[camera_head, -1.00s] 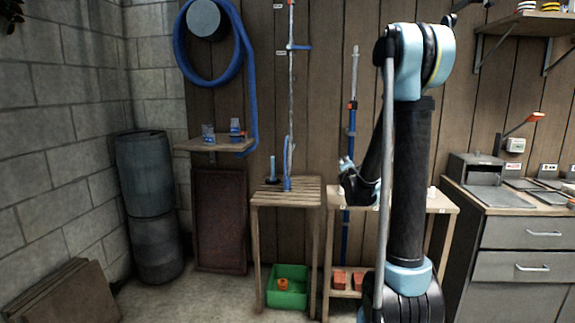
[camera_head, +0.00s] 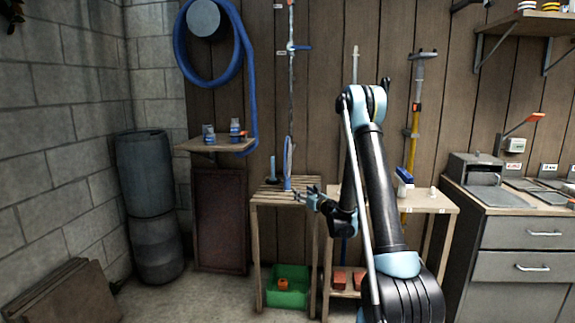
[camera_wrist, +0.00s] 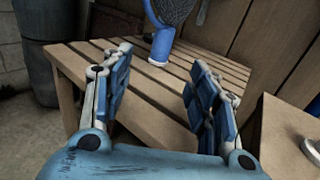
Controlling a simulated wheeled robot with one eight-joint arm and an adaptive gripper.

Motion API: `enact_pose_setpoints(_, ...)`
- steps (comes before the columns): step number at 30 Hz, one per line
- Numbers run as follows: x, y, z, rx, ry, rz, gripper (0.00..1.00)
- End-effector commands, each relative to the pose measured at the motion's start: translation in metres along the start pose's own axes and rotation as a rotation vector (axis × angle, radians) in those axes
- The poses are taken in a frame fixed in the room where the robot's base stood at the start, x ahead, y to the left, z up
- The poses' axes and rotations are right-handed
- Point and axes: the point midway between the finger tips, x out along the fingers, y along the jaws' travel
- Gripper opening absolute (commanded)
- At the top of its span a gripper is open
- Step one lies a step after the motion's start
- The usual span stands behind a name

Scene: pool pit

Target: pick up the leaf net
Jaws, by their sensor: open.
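The leaf net (camera_head: 288,165) stands upright on the slatted wooden table, with a blue rim and blue lower end. In the wrist view its dark mesh (camera_wrist: 175,9) and blue lower end (camera_wrist: 162,45) are near the top, beyond my fingertips and between them in the picture; the top of the net is cut off. My gripper (camera_head: 306,192) is at the table's right side, just right of the net in the head view. In the wrist view my gripper (camera_wrist: 160,60) is open, its blue fingers wide apart with nothing between them.
The slatted table (camera_head: 262,200) has a small blue item (camera_head: 272,168) at its back left. A green crate (camera_head: 288,298) sits beneath. A second bench (camera_head: 432,203) stands to the right, the wooden wall behind. Most slats under my fingers are bare.

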Motion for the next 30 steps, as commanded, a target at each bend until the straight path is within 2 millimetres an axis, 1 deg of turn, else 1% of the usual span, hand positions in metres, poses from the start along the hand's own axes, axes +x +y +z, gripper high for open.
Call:
enact_pose_setpoints(5, 0.025, 0.001, -0.001, -0.003, 0.001, 0.003, 0.54)
enact_pose_setpoints(15, 0.085, 0.000, -0.001, -0.002, 0.000, 0.002, 0.54)
enact_pose_setpoints(18, 0.101, 0.000, 0.000, -0.002, 0.000, 0.002, 0.54)
enact_pose_setpoints(22, 0.114, -0.001, -0.001, -0.002, 0.000, 0.001, 0.54)
enact_pose_setpoints(30, 0.126, -0.002, -0.001, -0.002, 0.000, 0.000, 0.54)
